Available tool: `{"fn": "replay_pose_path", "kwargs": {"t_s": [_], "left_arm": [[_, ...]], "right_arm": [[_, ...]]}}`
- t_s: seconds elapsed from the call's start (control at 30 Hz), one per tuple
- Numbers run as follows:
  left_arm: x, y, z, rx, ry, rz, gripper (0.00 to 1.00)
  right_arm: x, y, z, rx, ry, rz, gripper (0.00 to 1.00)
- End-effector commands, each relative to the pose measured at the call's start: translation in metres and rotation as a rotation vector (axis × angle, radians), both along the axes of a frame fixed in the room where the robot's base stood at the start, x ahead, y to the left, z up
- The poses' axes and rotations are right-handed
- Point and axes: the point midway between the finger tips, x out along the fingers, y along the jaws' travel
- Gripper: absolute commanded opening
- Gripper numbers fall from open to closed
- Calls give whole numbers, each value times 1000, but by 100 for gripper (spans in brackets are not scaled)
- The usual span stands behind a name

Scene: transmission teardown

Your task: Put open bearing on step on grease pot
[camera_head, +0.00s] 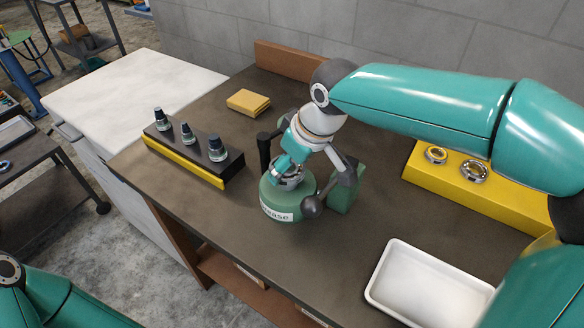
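The green grease pot (272,202), with a label partly reading "ease", stands near the middle of the bench. A metallic ring-shaped bearing (289,182) shows at the top of the pot, partly covered by my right gripper. My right gripper (288,168) points down over the pot, with its fingertips at the bearing. The wrist and fingers hide much of the contact, so I cannot tell whether they grip it or whether it rests fully on the step. My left arm is at the lower left corner; its gripper is out of view.
A yellow block with two bearings (436,155) (474,171) stands at right. A white tray (376,290) lies at front right. A dark-topped yellow rack (188,167) holds three dark-capped pieces. A yellow box (248,102) lies behind. A dark ball knob (312,206) projects beside the pot.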

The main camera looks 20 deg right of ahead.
Motion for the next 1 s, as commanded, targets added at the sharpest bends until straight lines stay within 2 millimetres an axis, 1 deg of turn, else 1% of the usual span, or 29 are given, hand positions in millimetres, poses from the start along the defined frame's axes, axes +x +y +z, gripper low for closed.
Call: {"fn": "replay_pose_path", "kwargs": {"t_s": [0.03, 0.1, 0.43, 0.47, 0.5, 0.6, 0.9, 1.0], "left_arm": [[0, 0, -1, 0, 0, 0, 40], [0, 0, -1, 0, 0, 0, 40], [0, 0, -3, 0, 0, 0, 40], [0, 0, -3, 0, 0, 0, 40], [0, 0, -2, 0, 0, 0, 40], [0, 0, -2, 0, 0, 0, 40], [0, 0, -2, 0, 0, 0, 40], [0, 0, 0, 0, 0, 0, 40]], "right_arm": [[0, 0, -6, 0, 0, -1, 26], [0, 0, -10, 0, -1, 0, 26], [0, 0, -13, 1, -3, 0, 26], [0, 0, -13, 0, -1, 1, 77], [0, 1, -12, 0, -1, 1, 83], [0, 1, -12, 0, -1, 1, 99], [0, 1, -12, 0, -1, 1, 99], [0, 0, -9, 0, -1, 0, 99]]}}
